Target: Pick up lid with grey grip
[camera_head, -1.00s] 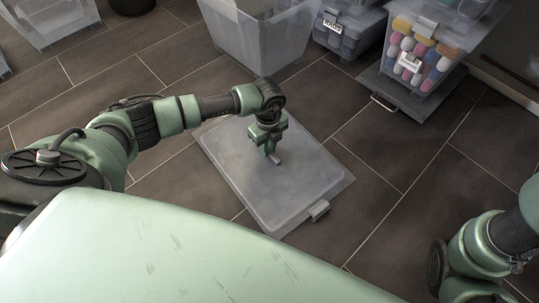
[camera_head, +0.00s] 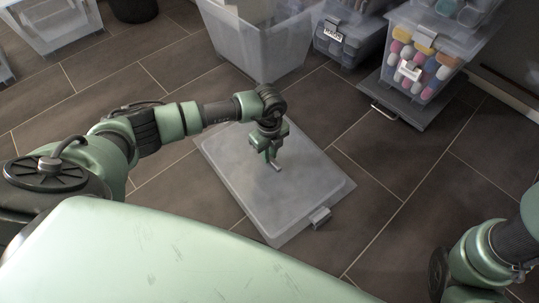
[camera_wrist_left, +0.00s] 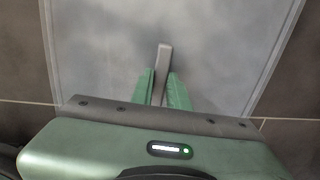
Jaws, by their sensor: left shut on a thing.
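The lid (camera_head: 255,205) is a flat, translucent grey rectangle with a clip at its front right corner. It lies on, or very close to, the dark tiled floor; I cannot tell if there is a gap. My left gripper (camera_head: 274,163) is over its middle, pointing down, shut on the small grey grip (camera_head: 277,167). In the left wrist view the grey grip (camera_wrist_left: 164,58) stands out between the two green fingers, and the lid (camera_wrist_left: 110,50) fills the background. My right gripper is not in view; only part of my right arm shows at the lower right.
An open translucent bin (camera_head: 262,48) stands just behind the lid. A clear box of colourful items (camera_head: 420,62) stands at the back right on a low grey platform (camera_head: 405,104) with a handle. Another labelled box (camera_head: 345,36) is beside it. Floor right of the lid is clear.

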